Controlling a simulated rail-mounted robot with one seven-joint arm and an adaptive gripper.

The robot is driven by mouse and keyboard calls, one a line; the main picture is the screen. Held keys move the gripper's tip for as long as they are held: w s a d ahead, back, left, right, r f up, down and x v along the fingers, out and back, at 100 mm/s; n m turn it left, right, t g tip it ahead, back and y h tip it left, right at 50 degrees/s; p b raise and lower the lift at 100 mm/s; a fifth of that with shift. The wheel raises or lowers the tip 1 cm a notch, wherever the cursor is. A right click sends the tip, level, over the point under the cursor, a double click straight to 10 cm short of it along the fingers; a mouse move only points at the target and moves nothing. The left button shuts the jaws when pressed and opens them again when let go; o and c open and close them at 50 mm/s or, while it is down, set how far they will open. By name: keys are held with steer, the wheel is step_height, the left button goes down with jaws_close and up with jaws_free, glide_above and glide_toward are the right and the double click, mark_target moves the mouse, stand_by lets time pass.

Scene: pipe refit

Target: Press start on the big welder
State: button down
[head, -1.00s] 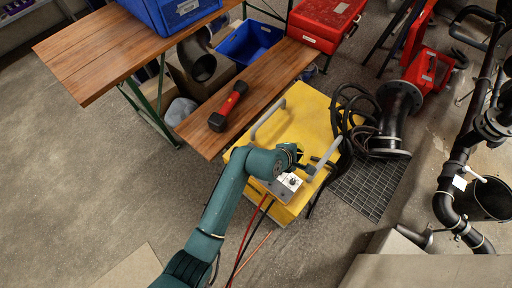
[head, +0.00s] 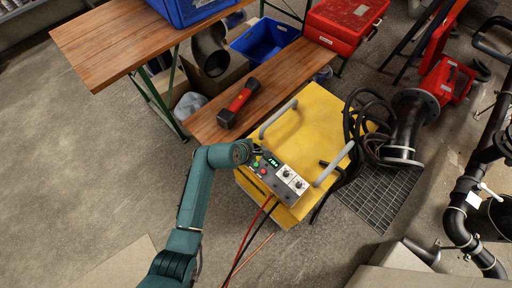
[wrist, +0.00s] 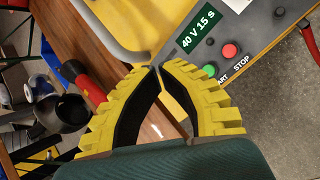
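The big yellow welder (head: 318,117) stands on the floor with two grey handles and a grey control panel (head: 286,186) at its near end. In the wrist view the panel's display (wrist: 197,36) reads "40 V 15 s". Below it are a green start button (wrist: 209,70), its label partly covered by a finger, and a red stop button (wrist: 230,50). My gripper (wrist: 159,67) has its yellow-and-black fingertips together with nothing between them. The tips appear left of the green button; whether they touch the panel cannot be told. In the head view my wrist mostly hides the fingers.
A wooden bench (head: 217,127) with a red-and-black tool (head: 239,103) on it stands left of the welder. Red and black cables (head: 247,232) run from the panel's near side. Black hoses (head: 362,125) and pipes lie to the right. Floor at the left is clear.

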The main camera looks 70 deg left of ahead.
steer(key=b, duration=0.7)
glide_above(257, 163)
steer(key=f, duration=0.7)
steer(key=shift+w+a, duration=0.1)
steer(key=shift+a, duration=0.2)
steer(key=shift+f, duration=0.75)
steer(key=shift+f, duration=0.1)
steer(key=shift+f, duration=0.35)
steer(key=shift+f+b, duration=0.3)
steer(key=shift+f, duration=0.2)
steer(key=shift+r+p, duration=0.9)
steer(key=shift+p, duration=0.25)
